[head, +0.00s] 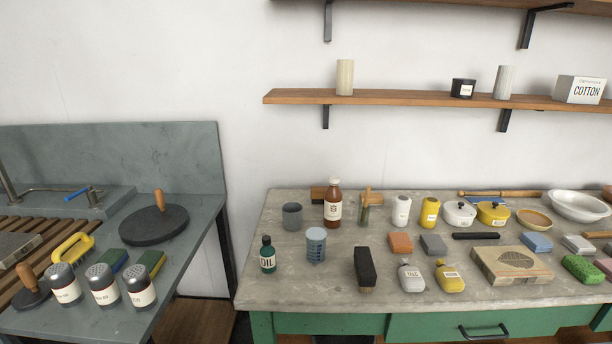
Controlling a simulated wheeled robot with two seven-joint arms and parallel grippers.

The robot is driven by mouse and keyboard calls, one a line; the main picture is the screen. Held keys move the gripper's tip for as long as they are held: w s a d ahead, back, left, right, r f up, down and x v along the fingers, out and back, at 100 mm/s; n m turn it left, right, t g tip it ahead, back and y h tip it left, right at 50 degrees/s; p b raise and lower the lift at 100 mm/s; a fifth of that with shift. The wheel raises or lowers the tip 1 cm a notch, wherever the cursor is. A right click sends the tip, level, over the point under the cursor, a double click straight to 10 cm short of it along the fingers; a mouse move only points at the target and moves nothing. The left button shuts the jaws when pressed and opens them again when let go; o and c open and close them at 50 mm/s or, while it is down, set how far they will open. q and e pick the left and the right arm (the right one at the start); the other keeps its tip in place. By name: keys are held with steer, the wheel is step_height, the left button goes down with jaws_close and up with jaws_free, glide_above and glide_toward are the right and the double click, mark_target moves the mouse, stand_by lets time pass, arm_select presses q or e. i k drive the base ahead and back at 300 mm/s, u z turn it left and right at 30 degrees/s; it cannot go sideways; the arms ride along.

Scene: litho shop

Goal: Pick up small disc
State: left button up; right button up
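A small dark disc (33,298) with an upright wooden handle lies on the grey stone counter at the far left. It is beside the slatted wooden rack and close to the left edge of the head view. A larger dark disc (154,226) with a similar wooden handle lies farther back on the same counter. Neither of my grippers shows in the head view.
Several shakers (103,284) stand just right of the small disc, and a yellow-handled brush (73,249) lies behind it. A gap separates this counter from the crowded workbench (330,283).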

mark_target(36, 293)
steer(key=u, duration=3.35)
steer(key=i, duration=1.35)
steer(key=z, duration=3.1)
